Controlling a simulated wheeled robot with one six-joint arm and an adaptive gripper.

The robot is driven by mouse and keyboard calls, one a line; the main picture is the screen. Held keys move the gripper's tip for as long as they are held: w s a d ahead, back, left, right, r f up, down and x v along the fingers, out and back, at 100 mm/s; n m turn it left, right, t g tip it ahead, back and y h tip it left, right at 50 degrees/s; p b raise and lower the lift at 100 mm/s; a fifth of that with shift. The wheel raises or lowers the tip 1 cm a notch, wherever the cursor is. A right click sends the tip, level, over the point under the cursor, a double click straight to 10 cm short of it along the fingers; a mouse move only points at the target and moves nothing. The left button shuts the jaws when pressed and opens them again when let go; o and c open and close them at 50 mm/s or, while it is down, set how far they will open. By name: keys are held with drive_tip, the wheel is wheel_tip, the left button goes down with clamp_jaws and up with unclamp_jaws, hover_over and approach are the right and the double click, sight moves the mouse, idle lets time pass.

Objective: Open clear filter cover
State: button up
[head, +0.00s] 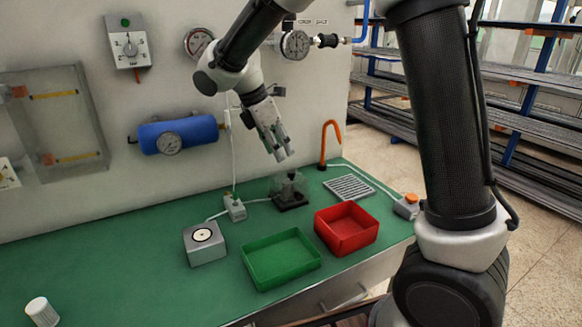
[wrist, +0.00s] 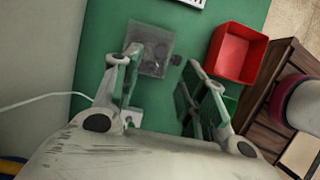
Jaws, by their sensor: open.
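A small clear, box-like cover (head: 288,183) sits on a dark square base (head: 291,203) on the green bench, near the wall. In the wrist view the clear cover (wrist: 151,46) shows ahead of the fingers, with a small dark knob (wrist: 177,60) at its right side. It looks closed down on the base, but the see-through walls make this hard to tell. My gripper (head: 284,156) points down, above the cover and apart from it in the head view. In the wrist view my gripper (wrist: 163,60) is open and empty, its left fingertip overlapping the cover's left edge in the picture.
A green tray (head: 281,283) and a red tray (head: 347,252) stand in front. A grey box with a round top (head: 204,255) is left of them. A blue cylinder with a gauge (head: 178,133) and a clear wall panel (head: 62,108) hang behind. The bench's left part is mostly clear.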

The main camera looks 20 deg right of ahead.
sight(291, 172)
drive_tip(key=x, duration=0.7)
drive_tip(key=shift+d+f, duration=0.1)
drive_tip(key=shift+f, duration=0.25)
clamp_jaws()
